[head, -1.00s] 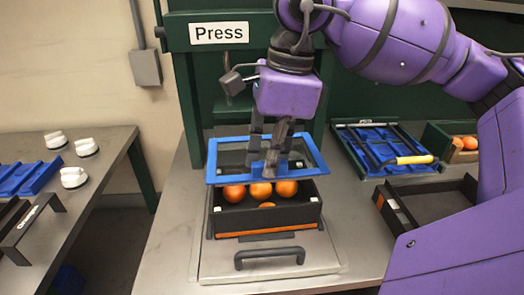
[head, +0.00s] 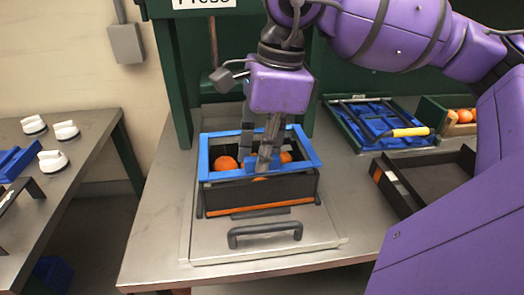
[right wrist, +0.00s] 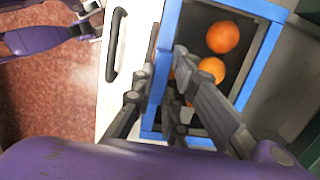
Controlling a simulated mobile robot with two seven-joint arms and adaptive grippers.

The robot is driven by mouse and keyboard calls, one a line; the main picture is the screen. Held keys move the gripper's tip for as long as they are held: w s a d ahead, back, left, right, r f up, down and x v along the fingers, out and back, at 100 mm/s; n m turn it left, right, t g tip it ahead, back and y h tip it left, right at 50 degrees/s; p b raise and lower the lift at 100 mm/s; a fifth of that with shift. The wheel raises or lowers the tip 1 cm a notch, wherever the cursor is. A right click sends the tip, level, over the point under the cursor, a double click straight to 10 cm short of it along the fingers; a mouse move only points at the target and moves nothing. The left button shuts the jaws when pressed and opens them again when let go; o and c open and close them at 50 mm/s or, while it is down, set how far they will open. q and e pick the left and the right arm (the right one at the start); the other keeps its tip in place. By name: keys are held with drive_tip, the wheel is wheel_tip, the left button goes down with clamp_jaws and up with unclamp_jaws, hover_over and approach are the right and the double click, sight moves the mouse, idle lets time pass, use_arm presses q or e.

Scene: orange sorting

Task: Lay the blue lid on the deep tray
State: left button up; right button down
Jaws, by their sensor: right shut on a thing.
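The blue lid (head: 222,175), a blue frame with a see-through middle, is over the deep tray (head: 265,195) in the head view. It lies close along the tray's rim; I cannot tell whether it touches all round. The dark deep tray holds several oranges (head: 225,163). My right gripper (head: 262,160) is shut on the lid near its front middle. In the right wrist view the lid's blue frame (right wrist: 262,70) surrounds the oranges (right wrist: 222,37). Part of what looks like my left arm shows at that view's upper left; its gripper's state is unclear.
The tray stands on a metal plate with a dark handle (head: 265,233), in front of the green press. A blue-lined tray with a yellow-handled tool (head: 402,132) and an empty dark tray (head: 430,180) stand right.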

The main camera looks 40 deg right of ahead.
use_arm(q)
drive_tip(key=shift+s, duration=0.15)
drive_tip(key=shift+s+f, duration=0.25)
drive_tip(key=shift+s, duration=0.1)
use_arm(e)
drive_tip(key=shift+w+a, duration=0.1)
